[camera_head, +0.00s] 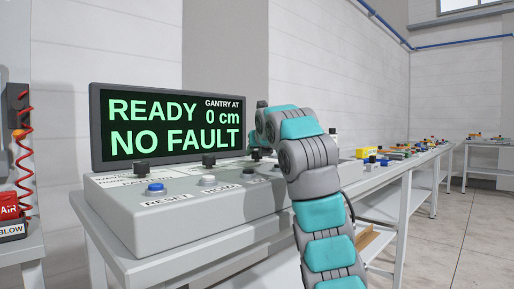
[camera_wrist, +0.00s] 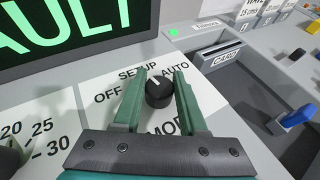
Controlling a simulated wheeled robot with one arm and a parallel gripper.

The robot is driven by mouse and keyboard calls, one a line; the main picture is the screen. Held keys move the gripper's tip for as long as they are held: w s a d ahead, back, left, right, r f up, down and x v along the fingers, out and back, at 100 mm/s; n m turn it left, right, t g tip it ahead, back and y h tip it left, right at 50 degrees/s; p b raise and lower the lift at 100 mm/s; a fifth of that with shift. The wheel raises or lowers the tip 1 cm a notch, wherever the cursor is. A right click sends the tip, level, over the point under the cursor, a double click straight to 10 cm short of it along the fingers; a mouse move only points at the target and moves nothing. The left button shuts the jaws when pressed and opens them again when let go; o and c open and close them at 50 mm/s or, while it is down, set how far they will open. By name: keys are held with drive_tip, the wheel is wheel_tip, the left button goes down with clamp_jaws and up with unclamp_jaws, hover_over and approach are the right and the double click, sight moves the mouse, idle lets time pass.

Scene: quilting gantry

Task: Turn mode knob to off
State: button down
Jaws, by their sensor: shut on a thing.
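The black round mode knob (camera_wrist: 158,88) stands on the white panel between my fingers in the wrist view. Its white mark points up, slightly left, toward the SETUP label (camera_wrist: 138,73). The OFF label (camera_wrist: 108,96) is to the left and the AUTO label (camera_wrist: 175,70) to the upper right. The label below is partly covered by my gripper. My gripper (camera_wrist: 160,71) is shut on the knob, one green finger on each side.
A display (camera_head: 170,126) behind the panel reads READY, 0 cm, NO FAULT. The grey console (camera_head: 150,225) bears other black knobs (camera_head: 209,160) and a blue RESET button (camera_head: 155,188). In the wrist view, a CARD slot (camera_wrist: 225,57) and a blue lever (camera_wrist: 298,117) are at right.

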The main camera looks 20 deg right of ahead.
sight(267, 165)
drive_tip(key=shift+d+r+n+y+p, duration=0.15)
drive_tip(key=shift+n+y+p, duration=0.6)
drive_tip(key=shift+p, duration=1)
drive_tip(key=shift+a+f+n+y+p, duration=0.2)
drive_tip(key=shift+f+n+y+p, duration=0.05)
drive_tip(key=shift+y+p, duration=0.2)
drive_tip(key=shift+c, duration=2.3)
unclamp_jaws()
drive_tip(key=shift+s, duration=0.1)
drive_tip(key=shift+b+v, duration=1.1)
drive_tip(key=shift+v, duration=2.8)
